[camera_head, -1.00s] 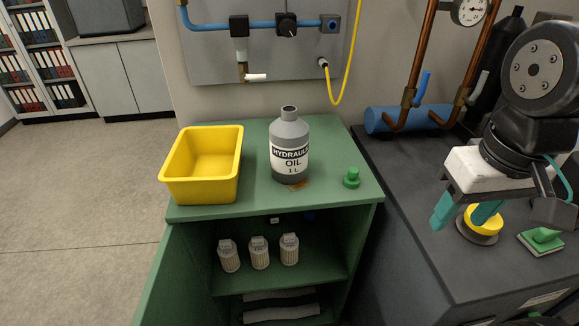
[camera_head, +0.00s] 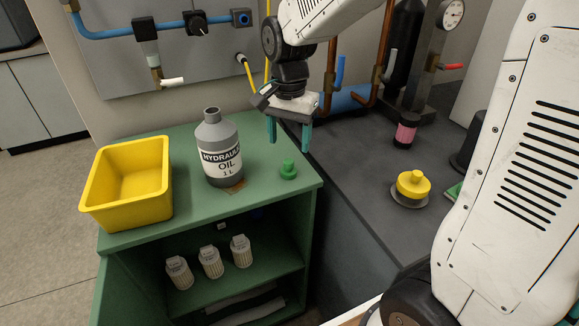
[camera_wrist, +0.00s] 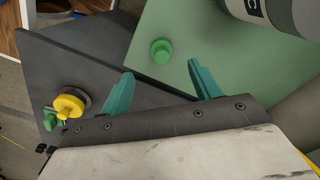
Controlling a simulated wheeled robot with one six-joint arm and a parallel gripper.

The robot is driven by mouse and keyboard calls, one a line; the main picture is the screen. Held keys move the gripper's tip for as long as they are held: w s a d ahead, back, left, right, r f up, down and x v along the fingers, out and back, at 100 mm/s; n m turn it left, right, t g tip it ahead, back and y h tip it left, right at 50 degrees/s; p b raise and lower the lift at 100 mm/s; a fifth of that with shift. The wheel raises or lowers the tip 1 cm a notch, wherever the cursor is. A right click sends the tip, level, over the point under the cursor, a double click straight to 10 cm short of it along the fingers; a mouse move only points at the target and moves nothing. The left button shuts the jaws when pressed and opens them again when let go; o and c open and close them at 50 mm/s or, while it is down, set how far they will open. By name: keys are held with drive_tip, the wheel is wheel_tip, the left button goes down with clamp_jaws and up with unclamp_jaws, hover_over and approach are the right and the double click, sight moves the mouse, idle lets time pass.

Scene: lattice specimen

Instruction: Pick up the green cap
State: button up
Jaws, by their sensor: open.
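The green cap (camera_head: 288,170) sits on the green cabinet top (camera_head: 262,190), right of the grey hydraulic oil bottle (camera_head: 221,150), near the cabinet's right edge. In the wrist view the cap (camera_wrist: 161,51) lies beyond the fingertips, between their directions and nearer the left one. My gripper (camera_head: 289,143) is open and empty, above and behind the cap in the head view, with its teal fingers pointing down. The wrist view also shows both spread fingers (camera_wrist: 160,70). The bottle is partly cut off at the top right of the wrist view.
A yellow bin (camera_head: 127,185) stands left of the bottle. The dark bench (camera_head: 365,200) to the right holds a yellow knob-like piece (camera_head: 413,185) and a pink-banded dark container (camera_head: 406,130). White filters (camera_head: 210,262) stand on the cabinet shelf. Pipes run along the wall behind.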

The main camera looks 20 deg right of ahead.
sight(289, 161)
drive_tip(key=shift+w+f, duration=0.15)
drive_tip(key=shift+f, duration=0.25)
wheel_tip(289, 161, down, 7)
drive_tip(key=shift+w+d+f, duration=0.1)
drive_tip(key=c, duration=1)
